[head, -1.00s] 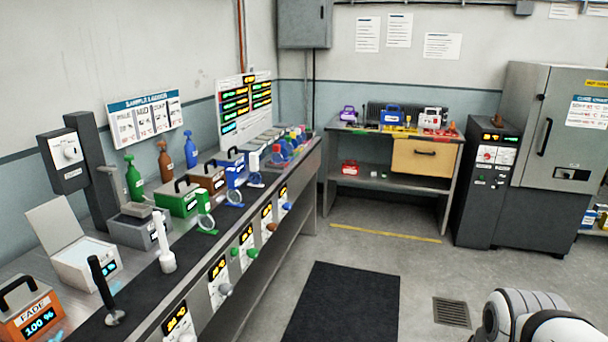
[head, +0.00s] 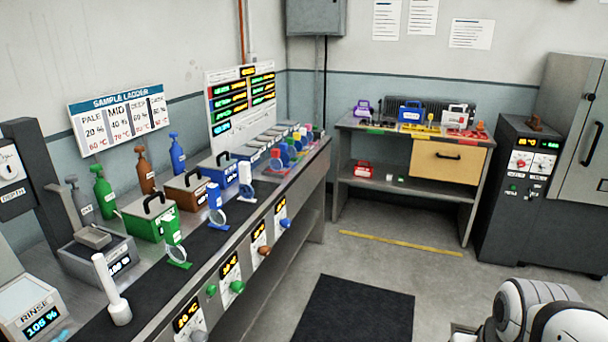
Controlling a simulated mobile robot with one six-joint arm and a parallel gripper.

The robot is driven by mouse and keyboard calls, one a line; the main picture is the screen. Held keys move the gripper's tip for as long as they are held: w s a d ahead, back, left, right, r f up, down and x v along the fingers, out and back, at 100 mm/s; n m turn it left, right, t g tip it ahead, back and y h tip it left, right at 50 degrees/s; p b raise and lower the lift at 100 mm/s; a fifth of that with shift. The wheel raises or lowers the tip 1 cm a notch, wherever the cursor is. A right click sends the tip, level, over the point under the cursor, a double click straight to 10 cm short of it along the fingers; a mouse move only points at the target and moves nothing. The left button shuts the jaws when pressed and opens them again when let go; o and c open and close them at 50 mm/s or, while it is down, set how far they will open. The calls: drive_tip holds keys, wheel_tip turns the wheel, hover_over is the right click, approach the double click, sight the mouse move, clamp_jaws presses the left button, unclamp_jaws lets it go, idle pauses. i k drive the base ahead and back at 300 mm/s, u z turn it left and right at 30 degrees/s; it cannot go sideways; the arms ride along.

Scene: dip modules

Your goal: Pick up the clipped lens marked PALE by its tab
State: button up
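One has a green clip and base (head: 178,256) and stands in front of the green tank. PALE can be read on the sample ladder sign (head: 118,119). My gripper is not in view; only white links of my arm show at bottom right.
Green (head: 152,218), brown (head: 186,190) and blue (head: 222,173) tanks line the bench (head: 262,215), with spray bottles behind. A white upright post (head: 112,290) and a RINSE unit (head: 34,308) are nearest. The floor around the dark mat (head: 352,312) is clear.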

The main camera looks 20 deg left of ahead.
sight(246, 190)
drive_tip(key=z, duration=0.05)
drive_tip(key=i, duration=2.55)
drive_tip(key=u, duration=2.95)
drive_tip(key=i, duration=1)
drive_tip(key=z, duration=0.15)
